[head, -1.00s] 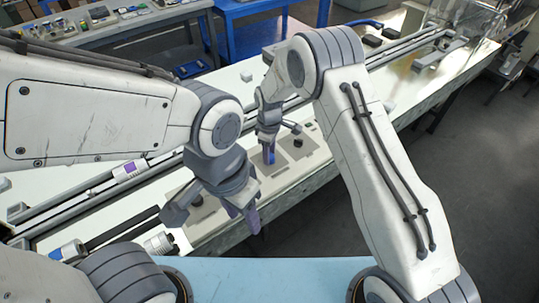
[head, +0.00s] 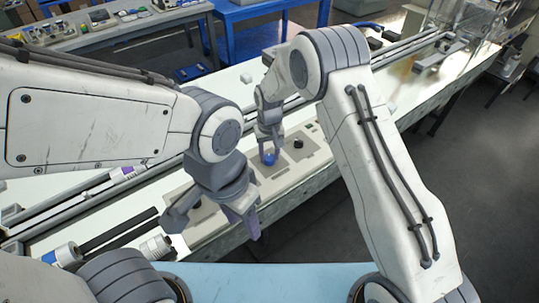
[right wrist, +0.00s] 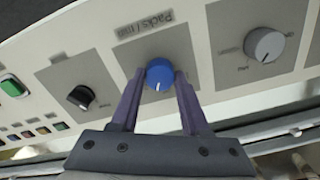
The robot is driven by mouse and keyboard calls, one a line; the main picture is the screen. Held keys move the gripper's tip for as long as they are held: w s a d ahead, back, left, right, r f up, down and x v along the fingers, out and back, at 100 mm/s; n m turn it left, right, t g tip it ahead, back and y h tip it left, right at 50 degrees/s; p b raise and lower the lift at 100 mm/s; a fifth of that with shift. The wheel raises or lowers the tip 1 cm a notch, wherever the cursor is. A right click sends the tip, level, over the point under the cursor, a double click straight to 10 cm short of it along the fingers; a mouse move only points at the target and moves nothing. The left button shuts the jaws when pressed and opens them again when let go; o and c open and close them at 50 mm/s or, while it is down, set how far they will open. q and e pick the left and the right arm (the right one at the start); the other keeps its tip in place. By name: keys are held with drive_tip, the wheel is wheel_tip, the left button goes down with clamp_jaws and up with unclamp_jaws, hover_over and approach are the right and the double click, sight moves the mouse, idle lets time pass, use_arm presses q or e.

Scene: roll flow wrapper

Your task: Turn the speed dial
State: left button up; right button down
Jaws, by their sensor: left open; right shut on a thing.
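The speed dial is a round blue knob (right wrist: 160,74) with a white pointer line, on a grey plate lettered "Packs/min" on the machine's control panel. It also shows in the head view (head: 269,160). My right gripper (right wrist: 158,84) has its two purple fingers on either side of the blue knob and is shut on it. In the head view, my right gripper (head: 269,148) reaches down to the panel. My left gripper (head: 246,222) is open and empty, lower in the picture and nearer the panel's front edge.
In the right wrist view, a grey dial (right wrist: 265,45) is to the right of the blue knob and a black switch (right wrist: 80,98) to the left. A green button (right wrist: 12,87) and several small coloured buttons sit further left. A blue table (head: 265,12) stands behind.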

sight(269, 157)
drive_tip(key=m, duration=0.5)
drive_tip(key=shift+r+m, duration=0.1)
drive_tip(key=shift+m, duration=0.3)
idle(0.4)
drive_tip(key=shift+c, duration=1.9)
unclamp_jaws()
wheel_tip(269, 157, up, 10)
drive_tip(key=b, duration=0.2)
drive_tip(key=shift+r, duration=0.2)
